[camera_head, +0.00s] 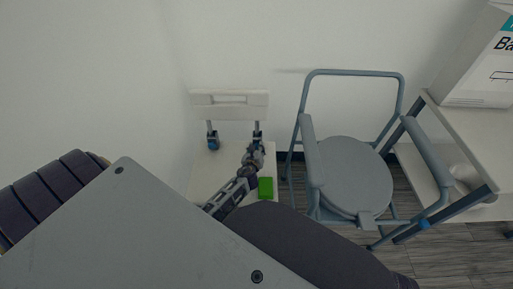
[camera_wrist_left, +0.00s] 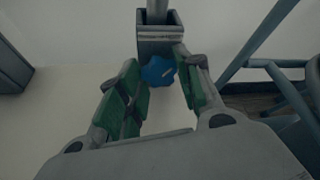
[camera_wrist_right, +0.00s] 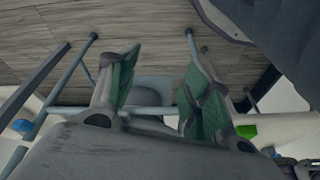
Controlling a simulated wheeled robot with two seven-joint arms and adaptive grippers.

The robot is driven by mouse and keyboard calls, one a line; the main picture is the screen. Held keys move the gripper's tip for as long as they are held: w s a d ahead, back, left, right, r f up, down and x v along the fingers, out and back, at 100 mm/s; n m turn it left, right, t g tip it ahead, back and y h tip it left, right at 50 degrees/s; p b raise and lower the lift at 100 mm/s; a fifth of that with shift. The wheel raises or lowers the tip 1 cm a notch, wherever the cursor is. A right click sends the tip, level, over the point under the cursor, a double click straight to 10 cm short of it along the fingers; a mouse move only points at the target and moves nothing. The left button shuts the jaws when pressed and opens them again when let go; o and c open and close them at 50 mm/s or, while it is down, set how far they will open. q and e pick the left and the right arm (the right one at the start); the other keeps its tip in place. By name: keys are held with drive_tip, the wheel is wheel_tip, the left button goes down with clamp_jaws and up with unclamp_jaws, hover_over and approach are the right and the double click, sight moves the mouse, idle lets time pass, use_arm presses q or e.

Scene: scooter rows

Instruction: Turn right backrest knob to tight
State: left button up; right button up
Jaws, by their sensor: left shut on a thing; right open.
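The white backrest (camera_head: 230,98) stands on two posts at the back of a white seat (camera_head: 207,178). A blue left knob (camera_head: 213,142) sits at the foot of the left post. The blue right backrest knob (camera_wrist_left: 158,72) sits on the grey post bracket (camera_wrist_left: 160,42) in the left wrist view. My left gripper (camera_head: 256,155) is at the right post and shut on this knob, with its green-padded fingers (camera_wrist_left: 160,85) on either side. In the head view the gripper largely hides the knob. My right gripper (camera_wrist_right: 155,95) is open and empty; the head view does not show it.
A bright green block (camera_head: 265,188) lies by the seat, close to my left gripper. A grey-blue commode chair (camera_head: 345,165) stands to the right. Beyond it is a white table (camera_head: 490,140) with a large box (camera_head: 485,65). A plain wall is behind.

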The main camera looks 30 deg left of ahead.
idle(0.4)
use_arm(q)
drive_tip(key=o, duration=1)
drive_tip(key=shift+s, duration=0.1)
drive_tip(key=shift+v, duration=5.9)
drive_tip(key=shift+d+r, duration=0.1)
